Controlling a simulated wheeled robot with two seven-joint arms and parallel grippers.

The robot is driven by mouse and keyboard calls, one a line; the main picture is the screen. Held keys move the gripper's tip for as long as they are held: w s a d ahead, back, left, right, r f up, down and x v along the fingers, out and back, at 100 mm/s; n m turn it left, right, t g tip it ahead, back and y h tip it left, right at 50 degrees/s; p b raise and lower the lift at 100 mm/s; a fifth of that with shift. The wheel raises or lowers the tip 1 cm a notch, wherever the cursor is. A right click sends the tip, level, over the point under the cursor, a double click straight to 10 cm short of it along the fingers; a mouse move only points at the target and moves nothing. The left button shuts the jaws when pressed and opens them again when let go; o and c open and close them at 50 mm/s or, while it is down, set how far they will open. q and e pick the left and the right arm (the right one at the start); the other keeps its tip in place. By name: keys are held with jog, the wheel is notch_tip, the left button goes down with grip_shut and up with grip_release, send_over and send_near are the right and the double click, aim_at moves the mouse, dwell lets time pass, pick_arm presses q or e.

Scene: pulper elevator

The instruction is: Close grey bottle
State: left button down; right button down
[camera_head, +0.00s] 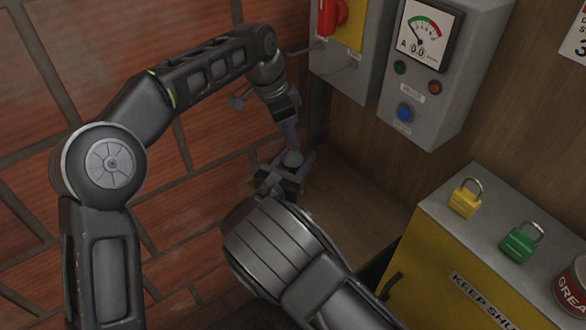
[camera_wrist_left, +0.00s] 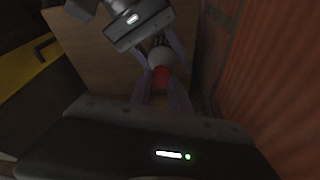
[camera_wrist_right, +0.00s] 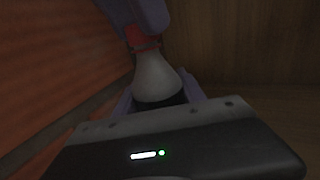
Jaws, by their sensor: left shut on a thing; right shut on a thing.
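The grey bottle (camera_head: 292,158) is upright in the corner, held between my two grippers. In the right wrist view the pale bottle body (camera_wrist_right: 157,78) widens downward, and a red cap (camera_wrist_right: 142,40) is at its top. My right gripper (camera_wrist_right: 160,98) is shut around the lower part of the bottle; it also shows in the head view (camera_head: 283,180). My left gripper (camera_wrist_left: 161,82) is above, with its purple fingers shut on the red cap (camera_wrist_left: 160,74). The cap is hidden in the head view, and whether it is fully seated cannot be told.
A wooden surface (camera_head: 345,205) lies below. A brick wall (camera_head: 210,200) is close on the left. Grey control boxes (camera_head: 430,100) hang on the wall behind. A yellow cabinet (camera_head: 430,270) at right carries a yellow padlock (camera_head: 465,203), a green padlock (camera_head: 518,246) and a grease can (camera_head: 571,285).

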pick_arm(q)
jog(key=shift+m, duration=0.8)
jog(key=c, duration=1.1)
grip_release()
jog(key=shift+s+a+r+n, duration=0.1)
jog(key=shift+s+a+n, duration=0.35)
jog(key=shift+n, duration=0.25)
jog(key=s+a+r+n+y, duration=0.1)
jog(key=s+a+n+y, duration=0.3)
jog(key=s+a+n, duration=0.65)
jog(key=s+d+r+n+t, duration=0.1)
jog(key=d+n, duration=0.1)
jog(key=d, duration=0.4)
jog(key=s+d+r+n+t, duration=0.1)
jog(key=d+r+n, duration=0.1)
jog(key=d, duration=0.4)
jog(key=shift+s+d+r+h, duration=0.15)
jog(key=shift+d+r+h, duration=0.15)
jog(key=shift+h, duration=0.1)
